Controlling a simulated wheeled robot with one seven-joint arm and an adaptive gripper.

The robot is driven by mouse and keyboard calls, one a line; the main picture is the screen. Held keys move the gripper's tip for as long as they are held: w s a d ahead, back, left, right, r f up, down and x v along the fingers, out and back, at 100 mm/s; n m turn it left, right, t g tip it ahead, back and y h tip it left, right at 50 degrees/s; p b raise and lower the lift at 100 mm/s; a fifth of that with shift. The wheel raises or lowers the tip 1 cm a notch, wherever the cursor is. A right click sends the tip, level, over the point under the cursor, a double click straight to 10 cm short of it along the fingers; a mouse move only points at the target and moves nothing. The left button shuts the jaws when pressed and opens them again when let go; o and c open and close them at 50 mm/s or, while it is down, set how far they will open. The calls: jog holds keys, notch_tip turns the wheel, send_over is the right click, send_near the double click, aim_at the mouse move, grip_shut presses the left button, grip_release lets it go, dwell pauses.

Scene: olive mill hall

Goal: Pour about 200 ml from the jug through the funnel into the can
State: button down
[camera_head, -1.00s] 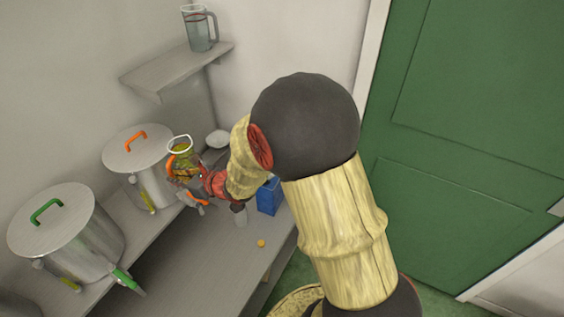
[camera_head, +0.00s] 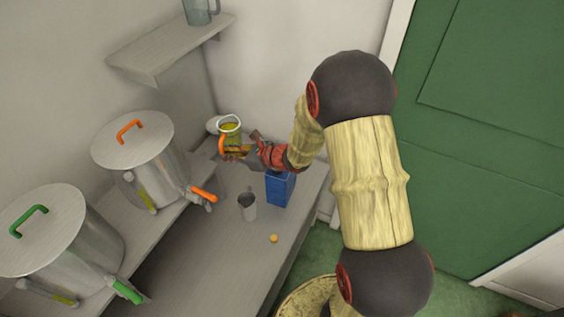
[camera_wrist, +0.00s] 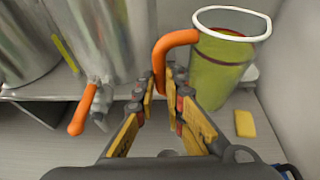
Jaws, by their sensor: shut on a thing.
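The jug (camera_head: 232,138) has clear walls, a white rim, an orange handle and yellow-green oil in it. My gripper (camera_head: 232,152) is shut on its handle, seen close in the wrist view (camera_wrist: 167,78). The jug looks about upright, at the back of the bench; I cannot tell whether it touches the surface. The blue can (camera_head: 279,190) stands on the bench, below and right of my gripper, its top partly hidden by my arm. A small grey metal vessel (camera_head: 248,208) stands left of the can; I cannot tell whether it is the funnel.
Two large steel vats, one with an orange lid handle (camera_head: 135,150) and one with a green one (camera_head: 55,235), stand on the left. A shelf (camera_head: 165,50) holds a clear pitcher (camera_head: 200,12). A small orange piece (camera_head: 274,238) lies on the bench.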

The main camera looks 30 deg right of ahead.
notch_tip(320, 180, down, 14)
jog(key=s+d+n+g+y+b, duration=0.1)
jog(key=s+n+g+y+b, duration=0.15)
jog(key=b, duration=0.45)
jog(key=s+r+m+t+h+b, duration=0.2)
jog(key=s, duration=0.4)
jog(key=s+r+m+t+h+b, duration=0.2)
jog(key=s+r+m+h+b, duration=0.1)
jog(key=s, duration=0.3)
jog(key=shift+s+d, duration=0.25)
jog(key=shift+s, duration=0.05)
